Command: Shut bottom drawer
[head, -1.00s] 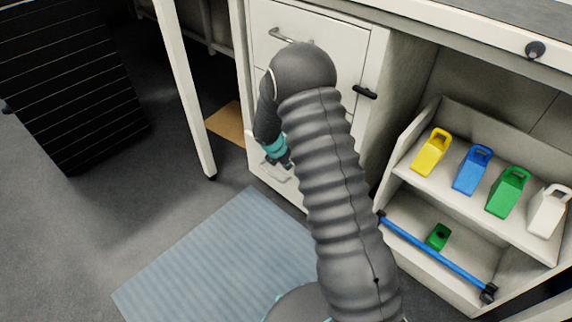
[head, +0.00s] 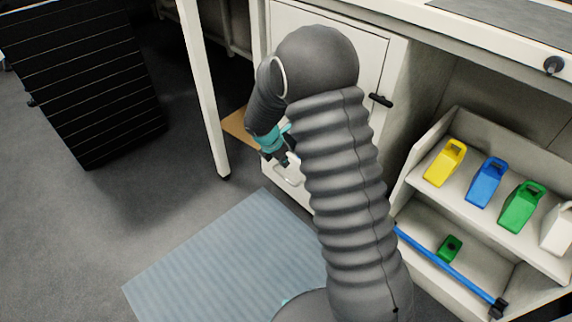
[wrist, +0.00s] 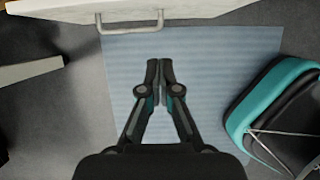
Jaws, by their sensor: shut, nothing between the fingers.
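The white drawer cabinet (head: 285,22) stands under the bench, mostly behind my arm in the head view. The bottom drawer's handle (head: 289,176) shows low on its front, just below my gripper (head: 284,160). In the wrist view, the white drawer front (wrist: 62,14) with its metal bar handle (wrist: 131,27) crosses the top. My gripper (wrist: 159,68) is shut and empty, pointing toward the drawer with a gap below the handle in the picture. My arm hides much of the drawer, and I cannot tell how far it stands out.
A blue ribbed mat (head: 225,265) lies on the floor before the cabinet. A white bench leg (head: 203,95) stands left of it, with a black slatted unit (head: 85,85) beyond. At right, a shelf (head: 425,190) holds colored scoops, with a blue bar (head: 445,265) low across it.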

